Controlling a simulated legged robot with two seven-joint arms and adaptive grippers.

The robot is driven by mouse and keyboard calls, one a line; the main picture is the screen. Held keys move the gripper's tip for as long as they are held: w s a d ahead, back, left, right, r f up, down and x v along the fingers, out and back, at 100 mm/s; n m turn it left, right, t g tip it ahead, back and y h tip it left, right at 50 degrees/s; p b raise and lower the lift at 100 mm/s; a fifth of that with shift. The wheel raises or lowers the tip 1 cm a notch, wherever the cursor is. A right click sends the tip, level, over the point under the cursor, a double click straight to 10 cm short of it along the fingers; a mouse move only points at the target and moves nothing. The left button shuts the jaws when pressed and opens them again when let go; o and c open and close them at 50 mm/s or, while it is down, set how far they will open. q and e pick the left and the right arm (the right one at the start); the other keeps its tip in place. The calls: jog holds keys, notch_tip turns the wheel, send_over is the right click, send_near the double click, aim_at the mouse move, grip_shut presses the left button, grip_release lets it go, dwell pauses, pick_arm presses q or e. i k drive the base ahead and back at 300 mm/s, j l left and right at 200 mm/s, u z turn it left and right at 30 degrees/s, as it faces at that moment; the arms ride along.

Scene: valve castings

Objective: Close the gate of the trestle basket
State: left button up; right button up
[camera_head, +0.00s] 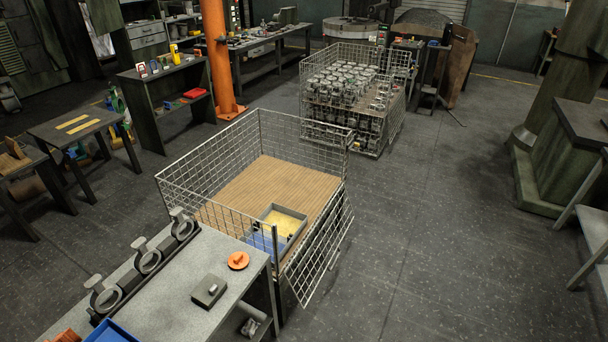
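The near wire mesh basket (207,169) stands in the middle of the picture with a slatted wooden floor (262,184). Its gate appears to be the mesh panel (323,246) on the right side, tilted outward and folded down, its outer edge low over the floor. The basket's right side is open above this panel. A grey tray (290,212) with yellowish and blue contents sits inside, near the front right corner. The front corner is partly hidden behind the workbench. Neither of my grippers is in view.
A grey workbench (188,296) stands at the front, with several ring castings (147,259), an orange disc (238,260) and a small dark block (208,291). A second basket (404,95) full of castings stands behind. The floor right of the gate is clear.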

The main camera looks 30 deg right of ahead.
aim_at(329, 269)
jog(key=z, duration=0.6)
jog(key=l+u, duration=0.1)
jog(key=u, duration=0.4)
jog(key=i+l+u, duration=0.15)
jog(key=l+u, duration=0.15)
jog(key=l, duration=0.15)
jog(key=i+l+u, duration=0.1)
jog(key=l+u, duration=0.2)
jog(key=l, duration=0.15)
jog(key=l+u, duration=0.25)
jog(key=l, duration=0.2)
jog(key=i, duration=0.05)
